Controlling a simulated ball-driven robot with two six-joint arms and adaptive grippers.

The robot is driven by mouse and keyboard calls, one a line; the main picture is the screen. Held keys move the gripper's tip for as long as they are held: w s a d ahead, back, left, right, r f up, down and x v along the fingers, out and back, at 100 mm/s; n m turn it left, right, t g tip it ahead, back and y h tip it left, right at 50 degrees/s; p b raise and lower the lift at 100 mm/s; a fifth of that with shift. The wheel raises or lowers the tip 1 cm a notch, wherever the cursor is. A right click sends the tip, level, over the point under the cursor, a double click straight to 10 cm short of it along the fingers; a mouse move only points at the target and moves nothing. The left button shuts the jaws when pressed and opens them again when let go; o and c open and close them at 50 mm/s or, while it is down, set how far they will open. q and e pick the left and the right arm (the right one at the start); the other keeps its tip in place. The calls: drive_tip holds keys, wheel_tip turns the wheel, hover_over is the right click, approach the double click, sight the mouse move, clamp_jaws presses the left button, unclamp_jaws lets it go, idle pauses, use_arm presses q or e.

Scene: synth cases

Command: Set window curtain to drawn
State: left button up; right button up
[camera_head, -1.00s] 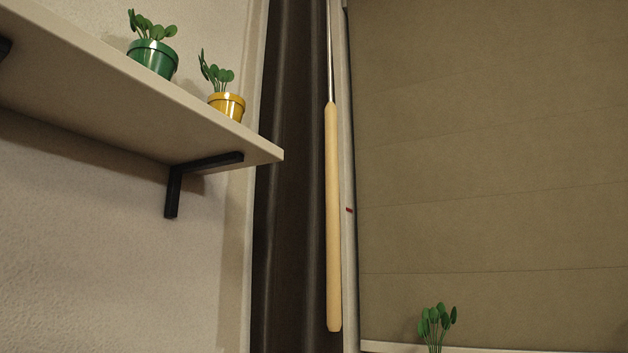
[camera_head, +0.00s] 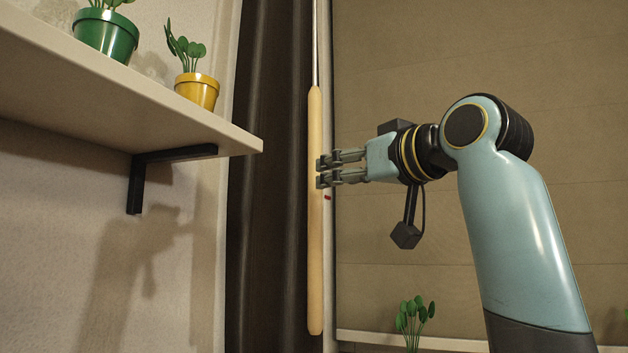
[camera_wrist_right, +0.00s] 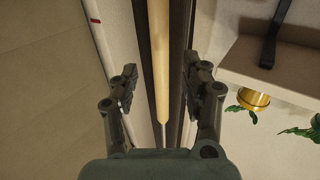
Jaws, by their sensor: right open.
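The dark curtain (camera_head: 265,200) hangs gathered in a narrow strip at the left side of the window. A pale wooden wand (camera_head: 315,255) hangs upright in front of its right edge from a thin metal rod (camera_head: 315,45). My right gripper (camera_head: 320,173) is at the upper-middle part of the wand, coming from the right. In the right wrist view, the wand (camera_wrist_right: 161,70) runs between the two open fingers (camera_wrist_right: 158,85), with a gap on both sides. The dark curtain shows behind it. My left gripper is not in view.
A shelf (camera_head: 130,110) on a black bracket (camera_head: 140,180) juts from the wall at left, holding a green pot (camera_head: 106,35) and a yellow pot (camera_head: 197,91). A tan panelled blind (camera_head: 400,60) covers the window. A plant (camera_head: 413,318) stands at the bottom right.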

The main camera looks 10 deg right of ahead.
drive_tip(key=x, duration=0.8)
drive_tip(key=shift+w+f, duration=0.1)
drive_tip(key=shift+w, duration=0.05)
drive_tip(key=shift+c, duration=0.4)
clamp_jaws()
drive_tip(key=shift+w+f, duration=0.15)
drive_tip(key=shift+f, duration=0.05)
